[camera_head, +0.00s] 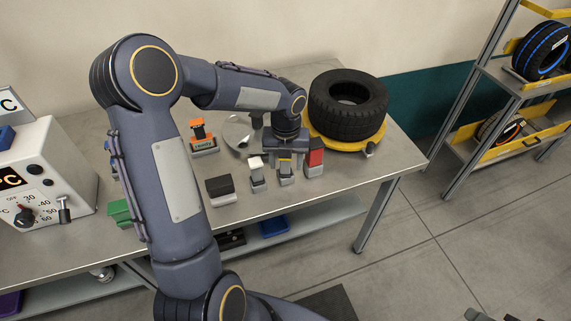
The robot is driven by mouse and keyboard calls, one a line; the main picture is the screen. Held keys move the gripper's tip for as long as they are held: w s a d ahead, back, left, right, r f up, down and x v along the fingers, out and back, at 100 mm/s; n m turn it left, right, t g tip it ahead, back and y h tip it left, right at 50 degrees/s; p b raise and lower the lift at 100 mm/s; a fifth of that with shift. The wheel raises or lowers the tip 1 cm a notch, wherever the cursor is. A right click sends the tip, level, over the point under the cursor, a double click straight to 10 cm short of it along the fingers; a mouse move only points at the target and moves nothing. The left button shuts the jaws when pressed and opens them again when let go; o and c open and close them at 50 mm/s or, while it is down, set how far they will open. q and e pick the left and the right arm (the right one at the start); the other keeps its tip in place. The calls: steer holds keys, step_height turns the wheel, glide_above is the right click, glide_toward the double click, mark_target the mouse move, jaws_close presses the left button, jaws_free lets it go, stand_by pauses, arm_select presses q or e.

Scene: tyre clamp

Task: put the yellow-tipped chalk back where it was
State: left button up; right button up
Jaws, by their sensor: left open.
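The yellow-tipped chalk (286,161) shows as a small piece with a yellowish top at a small grey holder (286,177), in the row at the table's front. Its lower part is too small to make out. My left gripper (283,150) points down just behind it, its jaws open. The gripper partly overlaps the space between the yellow piece and the red one, and I cannot tell whether it touches the chalk.
Beside the chalk stand a white-topped piece (256,163) and a red-and-black piece (315,154). A black-topped block (220,186) and an orange item (198,128) are left. A tyre (348,107) lies on a yellow ring (342,142). A control box (45,170) stands far left.

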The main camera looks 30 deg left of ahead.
arm_select(q)
step_height(320, 180, up, 10)
steer(key=shift+r, duration=0.35)
steer(key=shift+s+r+n, duration=0.3)
steer(key=s+d+n+t+h, duration=0.2)
steer(key=s+n, duration=0.8)
steer(key=n, duration=0.6)
steer(key=s+d+r+n+t+h, duration=0.1)
steer(key=s+d+n+t, duration=0.2)
steer(key=s+n, duration=0.8)
steer(key=d+n, duration=0.2)
steer(key=n, duration=0.2)
steer(key=shift+s+d+n+t+h, duration=0.15)
steer(key=shift+s+n+t+h, duration=0.15)
steer(key=shift+n+h, duration=0.1)
